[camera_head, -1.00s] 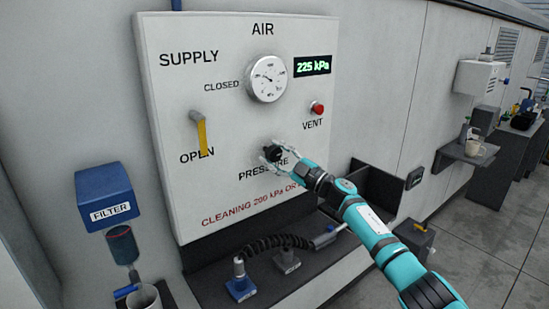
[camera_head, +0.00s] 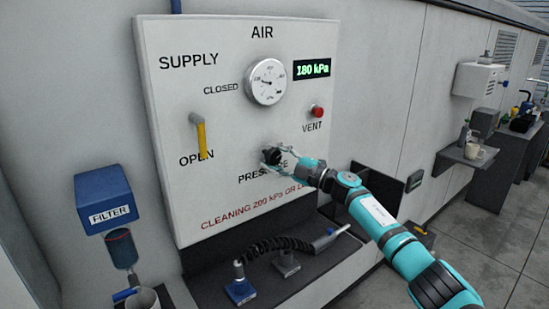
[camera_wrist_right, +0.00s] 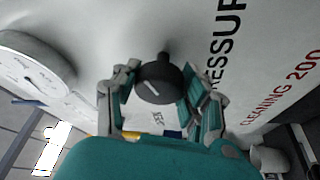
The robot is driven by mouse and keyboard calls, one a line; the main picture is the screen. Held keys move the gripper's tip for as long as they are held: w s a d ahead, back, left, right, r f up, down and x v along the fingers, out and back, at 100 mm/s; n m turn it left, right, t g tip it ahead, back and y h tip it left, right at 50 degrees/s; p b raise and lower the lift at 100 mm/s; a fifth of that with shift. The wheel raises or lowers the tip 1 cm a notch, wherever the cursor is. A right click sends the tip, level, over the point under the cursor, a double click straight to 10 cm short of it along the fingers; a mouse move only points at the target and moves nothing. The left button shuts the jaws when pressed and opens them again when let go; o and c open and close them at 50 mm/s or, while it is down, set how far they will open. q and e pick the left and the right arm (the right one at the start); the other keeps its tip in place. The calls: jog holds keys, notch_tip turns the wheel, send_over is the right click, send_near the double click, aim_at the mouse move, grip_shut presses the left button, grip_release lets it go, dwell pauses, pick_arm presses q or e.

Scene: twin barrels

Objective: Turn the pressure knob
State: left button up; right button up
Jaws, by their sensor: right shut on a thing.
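The black pressure knob (camera_head: 271,156) sits on the white AIR panel (camera_head: 230,110), above the red cleaning text. My right gripper (camera_head: 277,157) is at the knob with its fingers shut on it. In the right wrist view the knob (camera_wrist_right: 158,82), with a pale pointer line, lies between the two fingers of the gripper (camera_wrist_right: 160,90). The digital display (camera_head: 312,68) reads 180 kPa. The round gauge (camera_head: 267,82) is above the knob. My left gripper is not in view.
A yellow supply lever (camera_head: 201,138) points down at OPEN. A red vent button (camera_head: 317,110) is right of the knob. A blue filter (camera_head: 105,195) hangs at left. A ledge below holds a black coiled hose (camera_head: 270,243) with a nozzle.

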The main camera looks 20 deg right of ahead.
jog(key=shift+f, duration=0.1)
jog(key=o, duration=1.2)
jog(key=shift+s+d, duration=0.2)
jog(key=shift+s, duration=0.05)
jog(key=v, duration=1.1)
jog(key=shift+s, duration=0.2)
